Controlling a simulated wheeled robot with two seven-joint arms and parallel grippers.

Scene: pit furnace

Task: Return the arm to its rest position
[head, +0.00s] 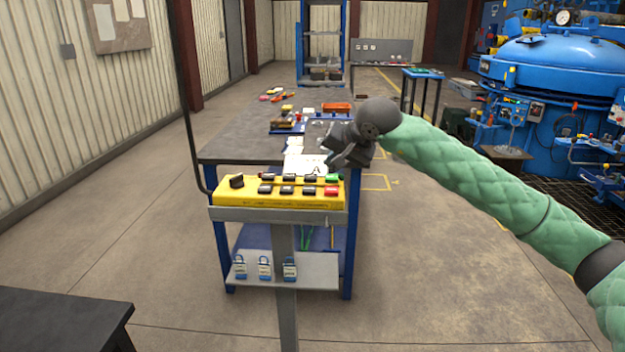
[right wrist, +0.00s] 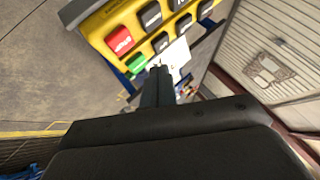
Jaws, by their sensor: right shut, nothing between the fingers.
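My right arm, in a green quilted sleeve (head: 470,175), reaches in from the right in the head view. Its dark right gripper (head: 350,158) is over the right end of the workbench, just above and behind the yellow control panel (head: 225,192). In the right wrist view the right gripper (right wrist: 158,72) is shut and empty, pointing toward the panel (right wrist: 98,25). The red button (right wrist: 119,40) and green button (right wrist: 137,63) show near the fingertips. I cannot tell whether the fingers touch the panel. My left gripper is not in view.
The workbench (head: 225,150) carries papers and tools behind the panel. Padlocks (head: 264,268) hang at the shelf below. A large blue furnace vessel (head: 560,75) stands at the right. A dark table corner (head: 60,315) is at the lower left. Open floor (head: 430,280) lies right of the bench.

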